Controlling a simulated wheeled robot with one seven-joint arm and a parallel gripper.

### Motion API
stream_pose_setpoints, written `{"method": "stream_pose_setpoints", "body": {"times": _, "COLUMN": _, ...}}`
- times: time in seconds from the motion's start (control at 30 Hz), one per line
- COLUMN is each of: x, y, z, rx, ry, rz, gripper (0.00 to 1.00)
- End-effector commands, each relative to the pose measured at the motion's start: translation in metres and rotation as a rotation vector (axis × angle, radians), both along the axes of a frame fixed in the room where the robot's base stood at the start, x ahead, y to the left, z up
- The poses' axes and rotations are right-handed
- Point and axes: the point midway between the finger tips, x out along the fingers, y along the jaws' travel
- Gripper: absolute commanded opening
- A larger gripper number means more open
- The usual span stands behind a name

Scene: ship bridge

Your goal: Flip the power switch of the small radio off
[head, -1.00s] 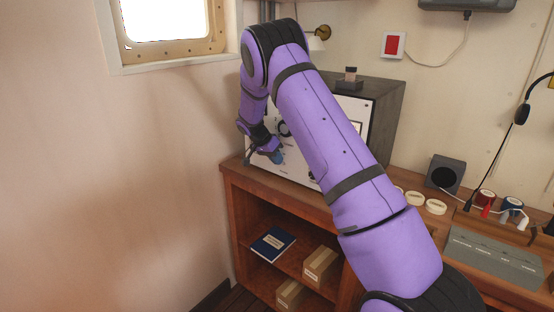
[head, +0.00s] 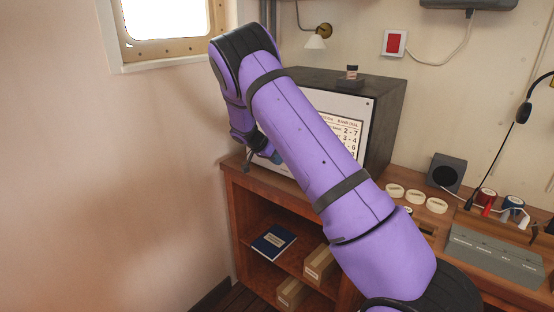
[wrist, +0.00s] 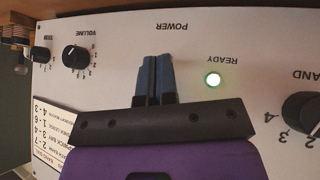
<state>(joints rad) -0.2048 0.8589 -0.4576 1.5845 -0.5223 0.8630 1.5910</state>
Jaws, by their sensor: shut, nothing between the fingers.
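The small radio (head: 388,115) is a dark box with a white front panel, standing on the wooden desk. My arm covers much of it in the head view. In the wrist view its panel (wrist: 255,45) appears upside down, with a POWER label and a READY lamp (wrist: 212,79) lit green. My gripper (wrist: 158,62) is shut and empty, its blue fingertips over the panel just below the POWER label in the picture. The power switch is hidden behind the fingers, so its position and any contact cannot be told. In the head view the gripper is mostly hidden behind my arm.
A volume knob (wrist: 76,56), a smaller knob (wrist: 40,54) and a band knob (wrist: 302,112) flank the fingers. A printed card (wrist: 58,128) is on the panel. A small object (head: 351,74) sits atop the radio. A speaker (head: 446,172) stands to the right.

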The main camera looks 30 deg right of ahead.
Motion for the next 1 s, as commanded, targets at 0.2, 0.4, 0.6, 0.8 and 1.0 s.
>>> {"method": "stream_pose_setpoints", "body": {"times": 0.2, "x": -0.001, "y": 0.005, "z": -0.008, "rx": -0.139, "ry": -0.043, "rz": 0.006, "gripper": 0.00}}
{"method": "stream_pose_setpoints", "body": {"times": 0.4, "x": -0.002, "y": 0.006, "z": -0.013, "rx": -0.272, "ry": -0.092, "rz": 0.005, "gripper": 0.00}}
{"method": "stream_pose_setpoints", "body": {"times": 0.6, "x": -0.003, "y": 0.005, "z": -0.016, "rx": -0.360, "ry": -0.129, "rz": -0.001, "gripper": 0.00}}
{"method": "stream_pose_setpoints", "body": {"times": 0.8, "x": -0.002, "y": 0.005, "z": -0.015, "rx": -0.355, "ry": -0.129, "rz": 0.000, "gripper": 0.00}}
{"method": "stream_pose_setpoints", "body": {"times": 1.0, "x": -0.002, "y": 0.006, "z": -0.011, "rx": -0.354, "ry": -0.129, "rz": 0.000, "gripper": 0.00}}
